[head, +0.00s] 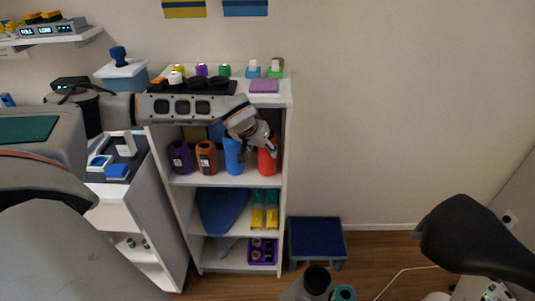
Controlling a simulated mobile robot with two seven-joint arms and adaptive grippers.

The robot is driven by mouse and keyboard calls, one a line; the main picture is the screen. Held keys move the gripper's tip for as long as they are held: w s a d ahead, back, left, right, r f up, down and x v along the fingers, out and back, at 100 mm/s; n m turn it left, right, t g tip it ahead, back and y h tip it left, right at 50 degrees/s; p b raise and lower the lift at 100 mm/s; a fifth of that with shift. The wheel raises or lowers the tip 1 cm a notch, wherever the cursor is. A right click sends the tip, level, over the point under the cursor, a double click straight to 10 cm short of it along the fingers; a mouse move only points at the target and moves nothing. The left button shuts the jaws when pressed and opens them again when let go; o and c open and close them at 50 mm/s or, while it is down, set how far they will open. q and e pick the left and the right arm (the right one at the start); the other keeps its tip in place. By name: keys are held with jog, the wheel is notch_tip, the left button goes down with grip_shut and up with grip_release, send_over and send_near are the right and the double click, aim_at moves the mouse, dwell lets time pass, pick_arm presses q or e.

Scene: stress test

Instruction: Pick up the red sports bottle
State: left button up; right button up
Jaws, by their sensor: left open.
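The red sports bottle (267,162) stands upright at the right end of the shelf unit's upper compartment. To its left stand a blue bottle (233,157), an orange-brown bottle (206,158) and a purple bottle (180,157). My left gripper (268,150) reaches in from the left and is at the top of the red bottle. It is open. It hides part of the red bottle's top, and I cannot tell whether a finger touches it. My right gripper is not clearly in view.
The white shelf unit (286,200) has side walls close to the red bottle. Small items and a dark tray (192,88) sit on its top. Lower shelves hold a blue item (222,208) and yellow bins (264,218). A blue step stool (317,238) stands right of the unit.

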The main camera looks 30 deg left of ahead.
pick_arm(q)
jog(key=w, duration=0.3)
jog(key=shift+w+a, duration=0.25)
jog(key=shift+x, duration=1.5)
jog(key=shift+s, duration=0.1)
jog(key=c, duration=1.3)
